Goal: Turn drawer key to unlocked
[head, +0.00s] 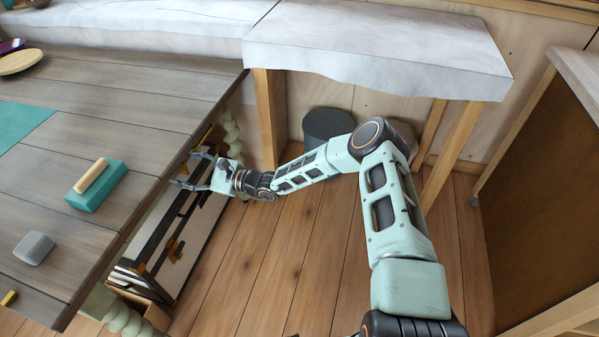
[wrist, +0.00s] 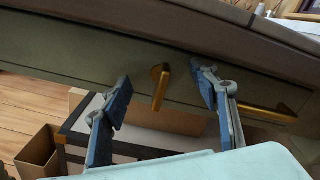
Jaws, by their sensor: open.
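A brass key (wrist: 159,88) with a round base sits on the olive-grey drawer front (wrist: 80,55) in the wrist view. Its long part hangs down, tilted slightly from vertical. My gripper (wrist: 163,84) is open, with one blue-grey finger on each side of the key and visible gaps to both. I cannot tell whether the fingertips reach as deep as the key. A brass handle (wrist: 268,112) is on the same front, to the right, partly behind the right finger. In the head view my gripper (head: 187,168) is at the table's right edge; the key cannot be made out there.
The wooden table (head: 110,135) overhangs the drawer front. On it are a teal block with a wooden grip (head: 95,187) and a grey block (head: 34,248). A brown bin (wrist: 38,155) is lower left. Floor (head: 300,250) beside the table is clear.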

